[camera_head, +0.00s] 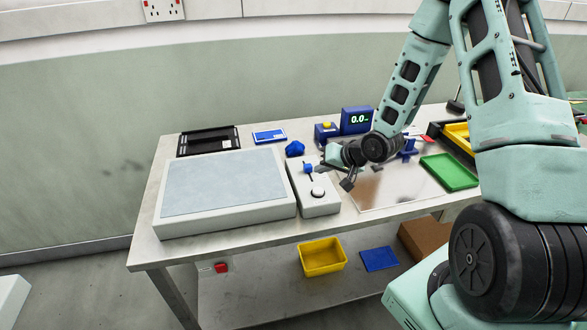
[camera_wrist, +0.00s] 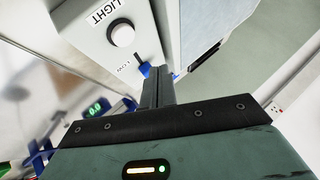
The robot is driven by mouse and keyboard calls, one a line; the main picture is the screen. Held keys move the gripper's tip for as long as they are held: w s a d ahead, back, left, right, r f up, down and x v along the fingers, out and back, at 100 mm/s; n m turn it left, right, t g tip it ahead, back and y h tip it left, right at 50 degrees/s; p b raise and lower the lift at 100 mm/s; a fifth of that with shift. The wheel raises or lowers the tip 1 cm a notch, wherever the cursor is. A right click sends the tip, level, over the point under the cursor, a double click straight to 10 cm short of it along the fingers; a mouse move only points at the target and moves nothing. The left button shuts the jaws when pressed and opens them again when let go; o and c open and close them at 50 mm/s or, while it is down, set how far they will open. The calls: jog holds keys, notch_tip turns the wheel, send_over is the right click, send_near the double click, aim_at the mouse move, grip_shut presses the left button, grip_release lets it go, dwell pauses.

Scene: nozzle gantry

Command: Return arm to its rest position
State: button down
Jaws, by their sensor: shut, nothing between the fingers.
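My arm reaches over the bench (camera_head: 150,225) from the right. My gripper (camera_head: 330,172) is above a grey control box (camera_head: 318,209), close to its blue lever (camera_head: 308,169). In the wrist view my gripper (camera_wrist: 157,80) is shut with nothing between the fingers. The control box (camera_wrist: 90,35) also shows there, with a LIGHT label, a round white knob (camera_wrist: 121,34) and the blue lever (camera_wrist: 144,70) beside the fingertips. I cannot tell whether the fingertips touch the lever. The knob (camera_head: 318,192) shows in the head view too.
A large pale panel (camera_head: 225,183) stands left of the control box. Behind are a black tray (camera_head: 208,141), a blue item (camera_head: 295,149) and a blue display reading 0.0 (camera_head: 357,120). A green tray (camera_head: 450,172) lies right. A yellow bin (camera_head: 322,257) sits below the bench.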

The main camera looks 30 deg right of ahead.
jog(key=shift+a+r, duration=0.15)
jog(key=shift+a, duration=0.2)
jog(key=s+a+r+n+g+h+b, duration=0.1)
jog(key=s+a+r+n+g, duration=0.2)
jog(key=a, duration=0.6)
jog(key=s+a+r+n+g+b, duration=0.1)
jog(key=s+a+r+n+g, duration=0.1)
jog(key=s+a+r+n, duration=0.5)
jog(key=s+a+r+n+g+b, duration=0.1)
jog(key=s+a, duration=0.4)
jog(key=s, duration=0.4)
jog(key=s+a+r+n+g+h+b, duration=0.1)
jog(key=s+a, duration=0.4)
jog(key=s, duration=0.5)
jog(key=shift+s+r+n+g+h, duration=0.15)
jog(key=shift+s+n+g+h, duration=0.2)
jog(key=shift+g, duration=0.45)
